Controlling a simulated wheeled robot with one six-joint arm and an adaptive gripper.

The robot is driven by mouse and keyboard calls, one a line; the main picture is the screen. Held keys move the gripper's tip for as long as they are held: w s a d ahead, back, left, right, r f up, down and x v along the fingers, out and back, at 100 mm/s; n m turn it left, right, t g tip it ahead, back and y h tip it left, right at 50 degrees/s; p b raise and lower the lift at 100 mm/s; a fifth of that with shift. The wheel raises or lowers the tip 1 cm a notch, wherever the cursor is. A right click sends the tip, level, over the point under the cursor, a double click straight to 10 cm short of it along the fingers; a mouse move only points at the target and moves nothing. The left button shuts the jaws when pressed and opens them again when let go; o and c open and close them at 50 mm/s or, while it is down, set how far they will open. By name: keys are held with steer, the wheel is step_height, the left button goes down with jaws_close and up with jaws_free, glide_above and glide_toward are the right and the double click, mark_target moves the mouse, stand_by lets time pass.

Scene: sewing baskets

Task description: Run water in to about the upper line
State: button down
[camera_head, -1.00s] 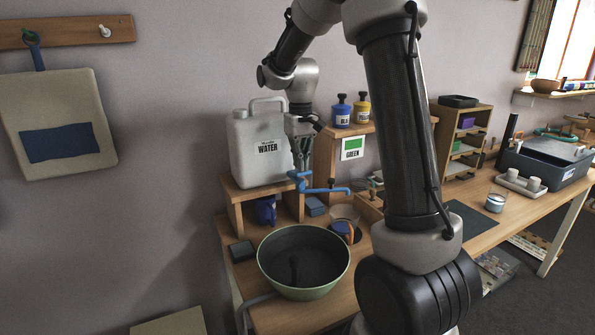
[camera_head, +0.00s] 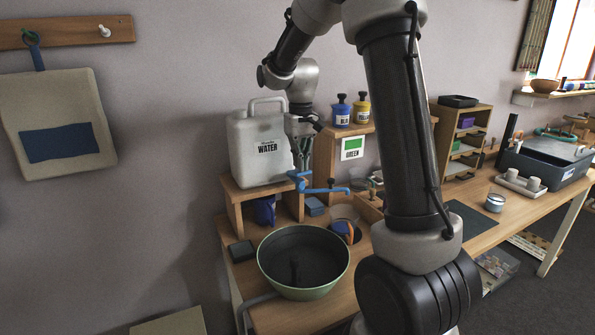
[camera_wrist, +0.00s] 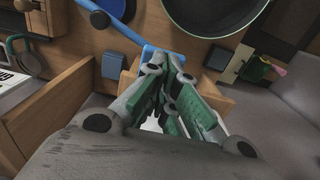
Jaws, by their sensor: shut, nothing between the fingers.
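The white water container (camera_head: 258,148), labelled WATER, stands on a small wooden stand. A blue tap (camera_head: 318,187) reaches out to the right from its lower front. My gripper (camera_head: 300,172) is shut and empty at the tap's near end, beside the container. In the wrist view my gripper (camera_wrist: 166,72) points at the blue tap (camera_wrist: 139,52), close to or touching it; I cannot tell which. A clear cup (camera_head: 345,213) stands below the tap's outer end. Its lines and any water in it are too small to tell.
A green-rimmed dark basin (camera_head: 303,293) stands at the front of the table. A blue jug (camera_head: 264,211) sits under the stand. Blue and yellow bottles (camera_head: 351,112) stand on a wooden shelf behind. My arm covers the table's middle.

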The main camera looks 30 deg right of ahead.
mark_target(298, 170)
steer(key=shift+f, duration=0.15)
steer(key=shift+s+f, duration=0.35)
steer(key=shift+f, duration=0.55)
steer(key=shift+r, duration=0.1)
stand_by(0.4)
steer(key=r, duration=0.2)
steer(key=w+r, duration=0.1)
steer(key=r, duration=0.1)
steer(key=w+r, duration=0.1)
steer(key=r, duration=0.1)
steer(key=shift+w+r, duration=0.1)
steer(key=shift+r, duration=0.15)
